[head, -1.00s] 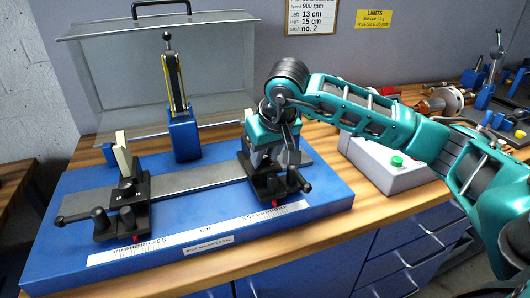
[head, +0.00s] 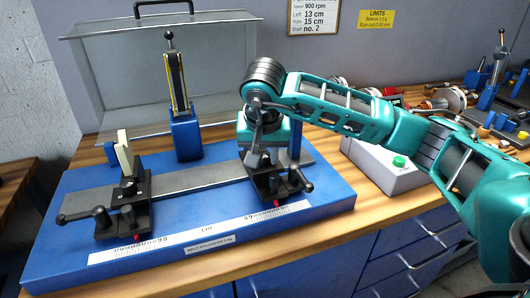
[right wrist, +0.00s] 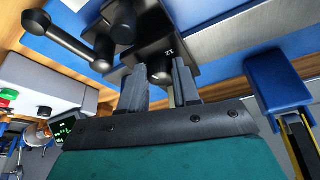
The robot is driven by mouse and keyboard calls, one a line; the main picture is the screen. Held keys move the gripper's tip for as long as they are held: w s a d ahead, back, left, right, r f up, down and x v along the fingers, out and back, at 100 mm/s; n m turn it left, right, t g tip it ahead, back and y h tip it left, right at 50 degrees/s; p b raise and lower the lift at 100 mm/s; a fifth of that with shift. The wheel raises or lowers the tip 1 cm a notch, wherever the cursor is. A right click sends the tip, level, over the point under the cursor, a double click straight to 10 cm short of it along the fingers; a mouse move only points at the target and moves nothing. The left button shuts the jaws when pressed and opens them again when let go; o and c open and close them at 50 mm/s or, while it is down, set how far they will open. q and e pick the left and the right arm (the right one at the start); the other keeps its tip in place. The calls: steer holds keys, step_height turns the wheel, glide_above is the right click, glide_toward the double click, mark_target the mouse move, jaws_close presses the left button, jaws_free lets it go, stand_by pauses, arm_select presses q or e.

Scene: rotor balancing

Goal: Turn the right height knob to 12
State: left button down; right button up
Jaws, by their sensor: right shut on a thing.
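The right support (head: 290,186) is a black carriage on the rail of the blue balancing stand (head: 330,192). A white marking that looks like 12 shows on the block beside the knob. In the head view the gripper (head: 256,150) hangs over the back of the right support, and its fingertips and the knob are mostly hidden by my wrist. My left gripper is not in view.
The left support (head: 122,205) with a pale upright plate stands on the rail. A blue post (head: 185,135) and a clear guard (head: 105,85) are behind. A grey box with a green button (head: 398,161) stands at right. A lever (right wrist: 75,42) is close to the gripper.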

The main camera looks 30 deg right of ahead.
steer(key=shift+m, duration=0.3)
steer(key=o, duration=1.1)
steer(key=shift+c, duration=0.2)
steer(key=shift+r, duration=0.1)
steer(key=p+v, duration=0.1)
steer(key=v, duration=1.1)
steer(key=shift+a+r+p, duration=0.3)
steer(key=shift+s, duration=0.1)
